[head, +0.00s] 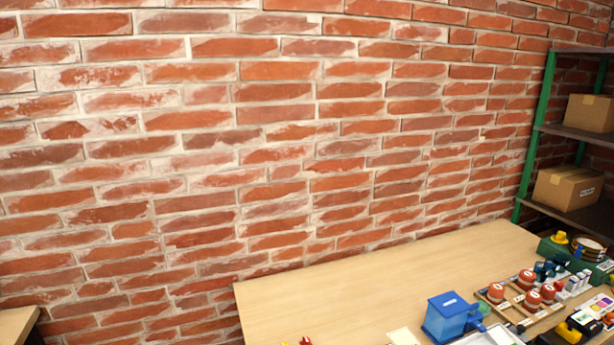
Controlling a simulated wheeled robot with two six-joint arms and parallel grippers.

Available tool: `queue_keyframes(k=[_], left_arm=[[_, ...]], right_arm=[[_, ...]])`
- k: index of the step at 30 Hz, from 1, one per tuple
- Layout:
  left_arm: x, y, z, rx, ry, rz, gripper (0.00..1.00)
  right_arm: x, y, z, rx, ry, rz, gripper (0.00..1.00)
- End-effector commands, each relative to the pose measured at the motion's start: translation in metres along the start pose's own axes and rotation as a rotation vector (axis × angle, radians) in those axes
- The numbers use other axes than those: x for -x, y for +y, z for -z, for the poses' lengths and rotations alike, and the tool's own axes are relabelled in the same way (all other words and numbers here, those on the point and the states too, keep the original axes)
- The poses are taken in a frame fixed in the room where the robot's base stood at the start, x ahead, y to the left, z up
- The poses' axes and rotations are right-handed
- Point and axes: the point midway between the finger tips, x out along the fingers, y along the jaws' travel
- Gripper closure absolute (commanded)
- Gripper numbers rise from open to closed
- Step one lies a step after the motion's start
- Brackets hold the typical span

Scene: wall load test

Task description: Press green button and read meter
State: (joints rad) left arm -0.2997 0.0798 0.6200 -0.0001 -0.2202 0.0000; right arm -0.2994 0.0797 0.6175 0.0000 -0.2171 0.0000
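I cannot make out a green button or a meter in the head view. A brick wall (250,140) fills most of the picture. Neither of my grippers is in view.
A wooden table (340,292) stands at the lower right, its left part mostly clear. On it are a blue box (447,317), a tray of red round items and a green case (552,248). A green-post shelf (536,130) holds cardboard boxes (568,188). Another tabletop corner (15,324) shows lower left.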

Motion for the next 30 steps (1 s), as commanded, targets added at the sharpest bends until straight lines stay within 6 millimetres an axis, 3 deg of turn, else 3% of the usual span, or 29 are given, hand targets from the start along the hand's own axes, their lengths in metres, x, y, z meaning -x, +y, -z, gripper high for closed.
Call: queue_keyframes(k=[2, 11, 30], left_arm=[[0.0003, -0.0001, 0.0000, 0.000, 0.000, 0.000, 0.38], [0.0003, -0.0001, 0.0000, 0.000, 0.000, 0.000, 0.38], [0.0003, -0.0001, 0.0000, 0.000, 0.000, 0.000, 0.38]], right_arm=[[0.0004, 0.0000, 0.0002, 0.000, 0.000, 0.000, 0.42], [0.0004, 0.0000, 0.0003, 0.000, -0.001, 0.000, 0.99], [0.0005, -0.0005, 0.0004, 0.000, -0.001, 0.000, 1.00]])
